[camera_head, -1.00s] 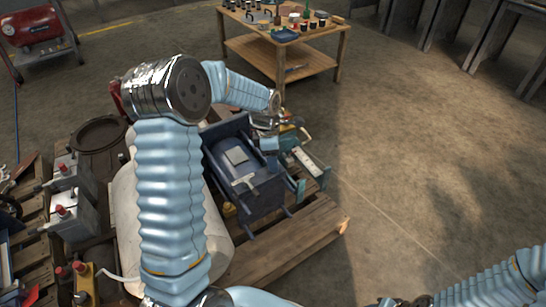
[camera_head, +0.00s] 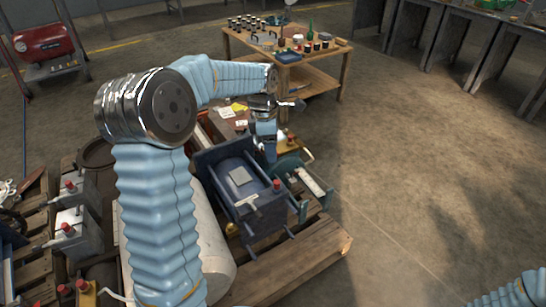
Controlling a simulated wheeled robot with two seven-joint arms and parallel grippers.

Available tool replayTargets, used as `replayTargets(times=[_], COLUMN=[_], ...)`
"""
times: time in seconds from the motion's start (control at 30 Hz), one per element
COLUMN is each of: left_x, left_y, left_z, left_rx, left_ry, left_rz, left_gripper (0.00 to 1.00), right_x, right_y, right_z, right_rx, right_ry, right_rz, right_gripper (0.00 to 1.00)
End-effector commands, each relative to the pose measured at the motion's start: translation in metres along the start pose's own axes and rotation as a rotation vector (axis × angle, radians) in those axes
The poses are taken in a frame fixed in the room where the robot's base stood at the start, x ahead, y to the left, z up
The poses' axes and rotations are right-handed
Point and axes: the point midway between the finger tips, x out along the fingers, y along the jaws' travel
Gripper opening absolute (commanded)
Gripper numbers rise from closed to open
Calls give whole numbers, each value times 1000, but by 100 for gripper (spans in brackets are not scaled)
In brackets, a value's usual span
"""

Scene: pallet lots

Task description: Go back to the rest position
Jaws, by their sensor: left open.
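My left arm comes up from the bottom left, bends at the metal elbow and reaches right over the loaded pallet. My left gripper (camera_head: 269,152) hangs below its wrist, above the dark blue machine (camera_head: 237,190) and the green-grey unit (camera_head: 305,187) beside it. It is small and partly merges with the parts behind it; its jaws are open and I see nothing held in them. Only a light blue piece of my right arm shows in the bottom right corner. My right gripper is outside the picture.
The wooden pallet (camera_head: 298,262) also carries a pale cylinder (camera_head: 212,250). Grey boxes with red knobs (camera_head: 72,222) stand at left. A wooden table (camera_head: 333,66) with bottles and jars stands behind. A red tank (camera_head: 42,41) is far left. Floor at right is clear.

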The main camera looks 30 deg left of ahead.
Motion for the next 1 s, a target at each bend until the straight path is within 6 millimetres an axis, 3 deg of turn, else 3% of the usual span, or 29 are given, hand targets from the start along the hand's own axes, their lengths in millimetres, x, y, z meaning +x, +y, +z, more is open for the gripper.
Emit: replayTargets(times=[0.23, 0.7, 0.77, 0.87, 0.97, 1.0], left_x=[-7, 0, 16, 67, 140, 170], left_y=[0, -1, -4, -16, -47, -66], left_z=[0, 2, 7, 21, 39, 44], left_rx=[0, 25, 86, 289, 599, 737], left_ry=[0, -1, -7, -34, -86, -112], left_rz=[0, -5, -11, -26, -36, -35], left_gripper=[51, 51, 51, 51, 51, 51], right_x=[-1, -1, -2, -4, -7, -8], right_y=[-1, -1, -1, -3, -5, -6], right_z=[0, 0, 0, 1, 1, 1], right_rx=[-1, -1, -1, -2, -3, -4], right_ry=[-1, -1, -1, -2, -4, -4], right_rz=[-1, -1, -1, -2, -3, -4], right_gripper=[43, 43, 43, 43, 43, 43])
